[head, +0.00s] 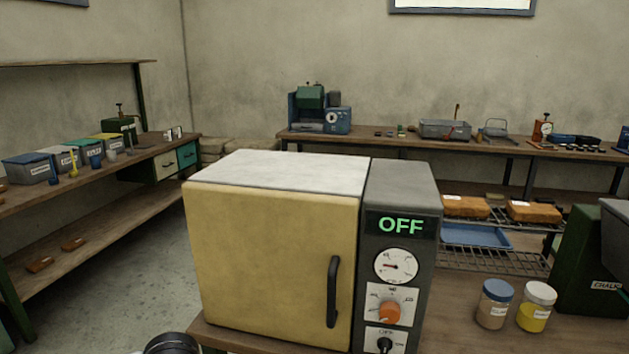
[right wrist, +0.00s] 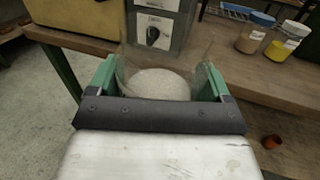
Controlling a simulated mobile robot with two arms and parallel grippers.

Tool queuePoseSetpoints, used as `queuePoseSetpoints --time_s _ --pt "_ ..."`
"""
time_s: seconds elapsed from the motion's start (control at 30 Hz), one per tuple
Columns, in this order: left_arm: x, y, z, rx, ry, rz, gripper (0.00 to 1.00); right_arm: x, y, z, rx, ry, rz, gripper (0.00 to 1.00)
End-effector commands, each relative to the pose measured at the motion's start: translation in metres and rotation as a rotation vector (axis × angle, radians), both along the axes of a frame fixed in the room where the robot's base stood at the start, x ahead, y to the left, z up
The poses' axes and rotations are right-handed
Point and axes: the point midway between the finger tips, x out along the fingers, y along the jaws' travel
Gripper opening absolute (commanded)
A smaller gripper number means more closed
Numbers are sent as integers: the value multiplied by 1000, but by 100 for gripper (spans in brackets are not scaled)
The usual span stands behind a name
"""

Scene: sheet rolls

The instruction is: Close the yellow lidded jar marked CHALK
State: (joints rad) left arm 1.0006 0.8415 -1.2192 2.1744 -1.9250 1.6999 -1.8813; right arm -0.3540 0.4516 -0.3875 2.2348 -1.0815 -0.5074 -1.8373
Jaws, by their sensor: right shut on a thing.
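My right gripper (right wrist: 160,78) is shut on a clear, see-through container (right wrist: 133,64) with a pale round surface inside; no label or lid is visible on it. In the head view, two small jars stand on the bench right of the oven: one with a blue lid and tan contents (head: 493,311), one with a white lid and yellow contents (head: 534,317). Their labels are too small to read surely. A green box (head: 588,262) at the right edge bears a CHALK label. I see no clearly yellow-lidded jar marked CHALK. My left gripper is not in view.
A yellow oven (head: 275,262), shut and reading OFF, fills the middle of the bench (head: 460,325). Wire racks (head: 505,258) stand behind the jars. Lidded bins (head: 28,169) line the left shelf. An orange object (right wrist: 271,142) lies low at the right.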

Motion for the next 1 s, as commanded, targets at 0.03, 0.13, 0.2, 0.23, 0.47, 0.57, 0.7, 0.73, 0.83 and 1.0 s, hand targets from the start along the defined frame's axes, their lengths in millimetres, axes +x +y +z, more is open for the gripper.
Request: queuePoseSetpoints --time_s 0.03,0.13,0.2,0.23,0.47,0.57,0.7,0.73,0.83,1.0 --pt "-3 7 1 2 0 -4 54 -10 -1 6 4 5 -27 37" --pt "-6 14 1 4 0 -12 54 -22 -3 11 -5 10 -63 37" --pt "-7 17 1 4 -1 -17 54 -26 -4 13 -7 12 -77 37" --pt "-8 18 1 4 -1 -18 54 -27 -5 13 -9 12 -80 37" --pt "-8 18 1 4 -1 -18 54 -28 -5 13 -12 12 -83 37" --pt "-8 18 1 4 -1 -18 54 -28 -5 13 -11 12 -82 37" --pt "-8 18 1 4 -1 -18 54 -28 -5 13 -11 12 -82 37" --pt "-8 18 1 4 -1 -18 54 -27 -5 13 -11 12 -82 37" --pt "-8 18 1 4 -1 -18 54 -27 -3 13 -11 12 -75 37" --pt "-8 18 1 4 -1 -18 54 -18 15 16 -13 8 17 37"
